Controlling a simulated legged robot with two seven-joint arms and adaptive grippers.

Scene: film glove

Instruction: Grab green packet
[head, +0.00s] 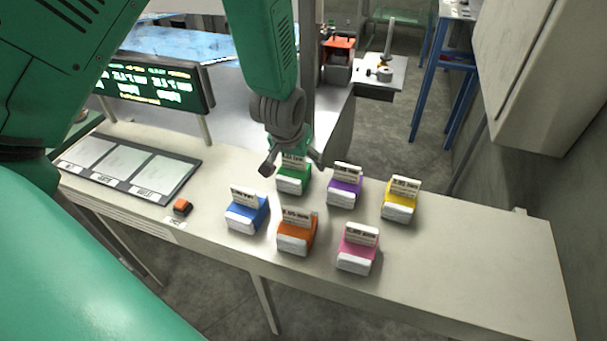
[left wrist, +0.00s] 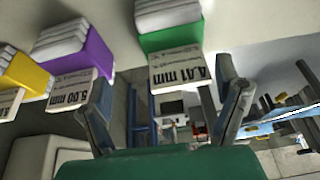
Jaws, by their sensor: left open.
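The green packet (head: 293,179) stands on the pale table in the back row, with a white printed label on top. Nothing is seen between the fingers. I cannot tell whether a finger touches the packet. My right gripper is not in view.
Next to it stand a purple packet (head: 344,190) and a yellow one (head: 399,205). Blue (head: 245,214), orange (head: 297,236) and pink (head: 357,252) packets stand nearer. A tray (head: 130,167) and orange button (head: 182,206) are left. The table's right end is clear.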

